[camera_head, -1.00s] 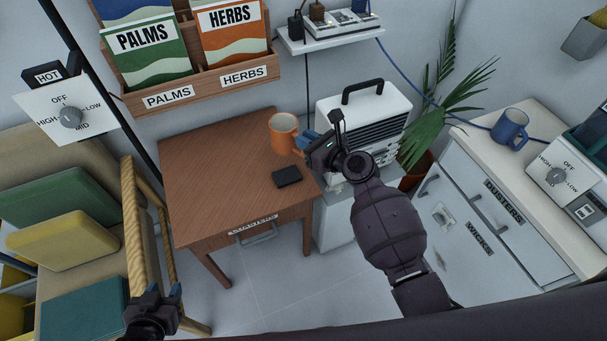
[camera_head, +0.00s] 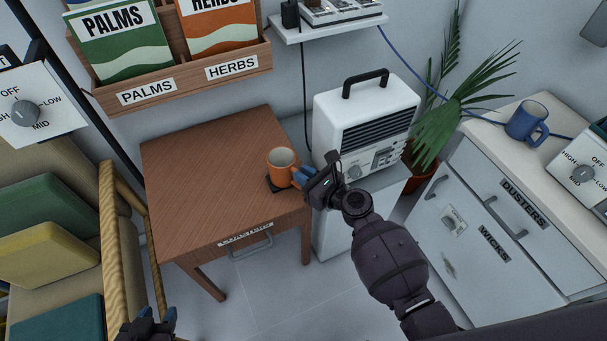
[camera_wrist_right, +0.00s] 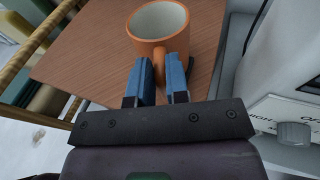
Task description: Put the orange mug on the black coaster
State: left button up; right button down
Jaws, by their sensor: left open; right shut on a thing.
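The orange mug (camera_head: 281,164) is upright over the black coaster (camera_head: 272,186) on the brown table, and it also shows in the right wrist view (camera_wrist_right: 157,38). Only the coaster's left and front edges show past the mug; I cannot tell whether the mug's base touches it. My left gripper (camera_head: 150,322) is open and empty at the bottom left, away from the table.
The brown table (camera_head: 200,190) is otherwise clear. A white heater (camera_head: 365,120) stands close to its right, near my right arm. A seed-packet rack (camera_head: 180,80) hangs behind. A potted palm (camera_head: 450,130) and a blue mug (camera_head: 526,121) are further right.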

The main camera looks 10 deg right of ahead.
jog(key=shift+f, duration=0.2)
jog(key=c, duration=1.1)
grip_release()
pick_arm(q)
jog(key=shift+w+r, duration=0.15)
jog(key=shift+w, duration=0.05)
jog(key=shift+d, duration=0.1)
pick_arm(e)
jog(key=shift+r, duration=0.15)
pick_arm(q)
jog(key=shift+a+r+p, duration=0.2)
jog(key=shift+r+p, duration=0.55)
jog(key=shift+p, duration=0.2)
pick_arm(e)
jog(key=v, duration=1.2)
